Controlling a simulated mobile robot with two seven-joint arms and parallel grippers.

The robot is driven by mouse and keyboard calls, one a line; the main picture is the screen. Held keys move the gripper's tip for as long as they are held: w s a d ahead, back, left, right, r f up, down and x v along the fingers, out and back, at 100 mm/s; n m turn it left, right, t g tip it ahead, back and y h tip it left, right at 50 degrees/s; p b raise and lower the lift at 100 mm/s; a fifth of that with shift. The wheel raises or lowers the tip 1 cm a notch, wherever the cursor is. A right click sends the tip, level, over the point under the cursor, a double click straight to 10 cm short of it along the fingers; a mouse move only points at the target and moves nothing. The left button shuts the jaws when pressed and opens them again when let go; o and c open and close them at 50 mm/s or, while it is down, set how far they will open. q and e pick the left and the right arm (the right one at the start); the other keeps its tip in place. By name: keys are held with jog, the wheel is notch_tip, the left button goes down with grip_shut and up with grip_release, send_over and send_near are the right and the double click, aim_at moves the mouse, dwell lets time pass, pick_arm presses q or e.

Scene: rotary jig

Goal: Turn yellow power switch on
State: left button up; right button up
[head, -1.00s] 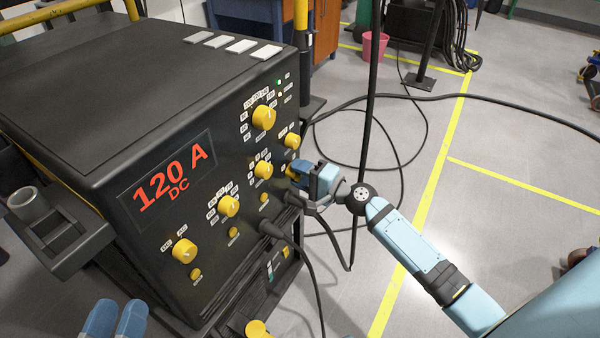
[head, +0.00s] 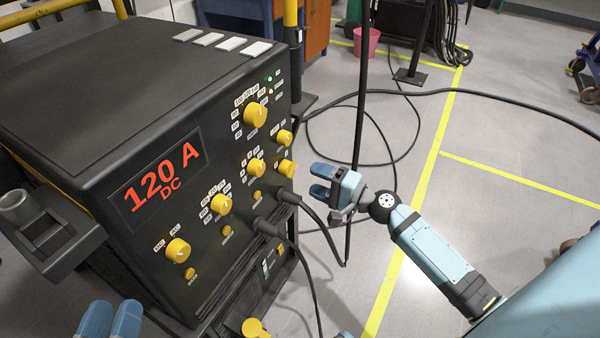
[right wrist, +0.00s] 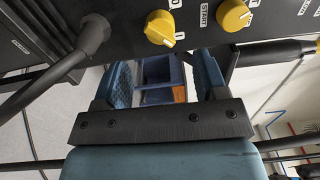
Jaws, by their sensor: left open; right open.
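The yellow knob with a 0 mark, which looks like the power switch, shows in the right wrist view (right wrist: 159,27). It seems to be the knob low at the panel's right edge in the head view (head: 287,168). Its exact turn is hard to read. My right gripper (head: 322,180) is open and empty, to the right of this knob and apart from it. In the right wrist view its two fingers stand apart below the knob (right wrist: 163,77). My left gripper (head: 110,318) is open at the bottom left, in front of the machine, partly cut off.
The black machine (head: 110,125) shows a lit red "120 A DC" display (head: 162,178) and a green light. Other yellow knobs, such as the large upper one (head: 255,114), sit close by. A cable plug (head: 290,197) sits just below the knob. A dark pole (head: 360,110) stands behind my right gripper.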

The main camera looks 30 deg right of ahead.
jog(key=v, duration=0.6)
jog(key=shift+s+d, duration=0.15)
jog(key=shift+s, duration=0.1)
